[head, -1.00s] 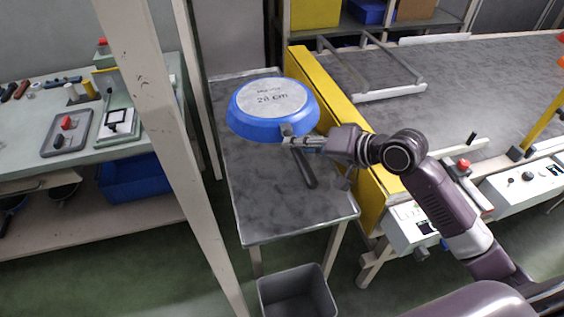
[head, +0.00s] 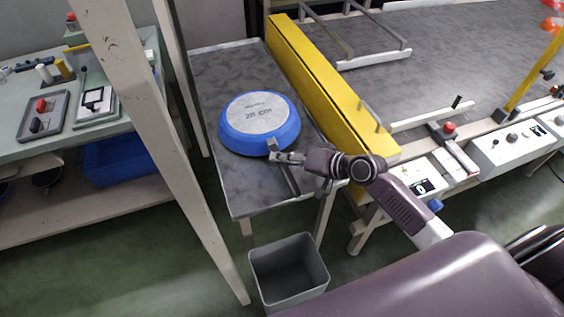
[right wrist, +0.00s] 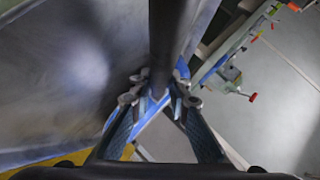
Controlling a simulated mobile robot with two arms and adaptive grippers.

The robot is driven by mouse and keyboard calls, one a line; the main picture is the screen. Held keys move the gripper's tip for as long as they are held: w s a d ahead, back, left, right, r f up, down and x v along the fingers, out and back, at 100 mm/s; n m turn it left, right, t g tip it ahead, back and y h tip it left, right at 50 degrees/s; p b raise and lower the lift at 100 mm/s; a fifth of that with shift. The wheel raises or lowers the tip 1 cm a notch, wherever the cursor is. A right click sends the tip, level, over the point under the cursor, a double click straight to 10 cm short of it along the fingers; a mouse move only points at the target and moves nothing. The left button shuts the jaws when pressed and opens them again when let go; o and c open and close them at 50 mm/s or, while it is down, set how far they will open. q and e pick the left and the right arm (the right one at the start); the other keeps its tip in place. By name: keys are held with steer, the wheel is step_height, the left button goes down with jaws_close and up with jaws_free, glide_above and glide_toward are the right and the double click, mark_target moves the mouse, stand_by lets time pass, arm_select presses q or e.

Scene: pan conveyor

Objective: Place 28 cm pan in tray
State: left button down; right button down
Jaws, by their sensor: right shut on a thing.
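The 28 cm pan (head: 252,110) is upside down in the head view, with a blue body and a pale base marked "28 cm". It is over the grey rimmed metal table (head: 222,65); I cannot tell whether it touches the surface. My right gripper (head: 277,155) is shut on the pan near the root of its dark handle (head: 289,180), which points to the front. In the right wrist view the handle (right wrist: 172,35) runs between the fingers, with bits of blue behind. No separate tray is identifiable; the rimmed table may be it. My left gripper is out of view.
A yellow barrier (head: 315,75) stands along the table's right side, beside the grey conveyor (head: 450,50). A cream post (head: 150,130) rises at the left. A grey bin (head: 290,270) stands on the floor in front. The table's far end is clear.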

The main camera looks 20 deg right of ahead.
steer(key=shift+w+f, duration=0.1)
steer(key=shift+f, duration=0.5)
steer(key=c, duration=2.1)
jaws_free()
steer(key=shift+f, duration=0.3)
steer(key=shift+s+r, duration=0.1)
steer(key=shift+s, duration=0.1)
steer(key=v, duration=1)
steer(key=shift+s+d+b, duration=0.2)
steer(key=shift+s+b, duration=0.05)
steer(key=shift+b, duration=0.15)
steer(key=shift+s+d+r, duration=0.3)
steer(key=shift+s+r, duration=0.1)
steer(key=shift+s, duration=0.05)
